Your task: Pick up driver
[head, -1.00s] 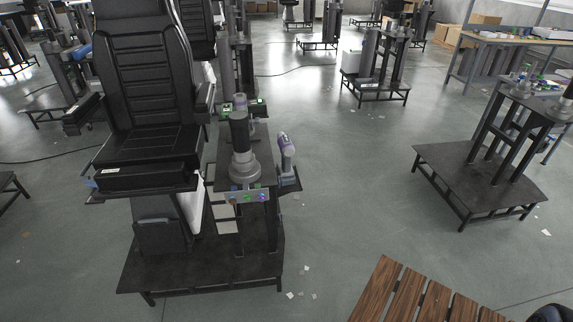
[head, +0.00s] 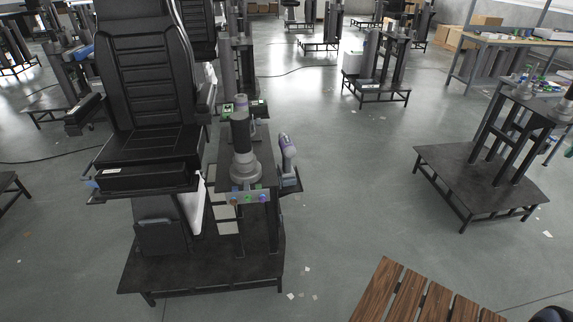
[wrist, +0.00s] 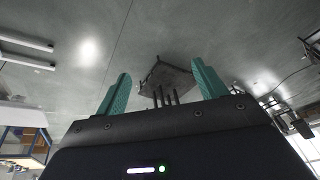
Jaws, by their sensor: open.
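The driver (head: 287,152), a purple and grey power tool, stands upright in a small holder (head: 291,182) on the right side of the chair station in the head view. My gripper (wrist: 160,85) shows only in the wrist view, its two teal fingers spread apart with nothing between them. How far my gripper is from the driver cannot be told.
A black chair (head: 148,100) stands left of the lift column (head: 241,140) on a dark platform (head: 205,272). A slatted wooden table (head: 405,300) is at the bottom right. Another station (head: 480,175) stands at right.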

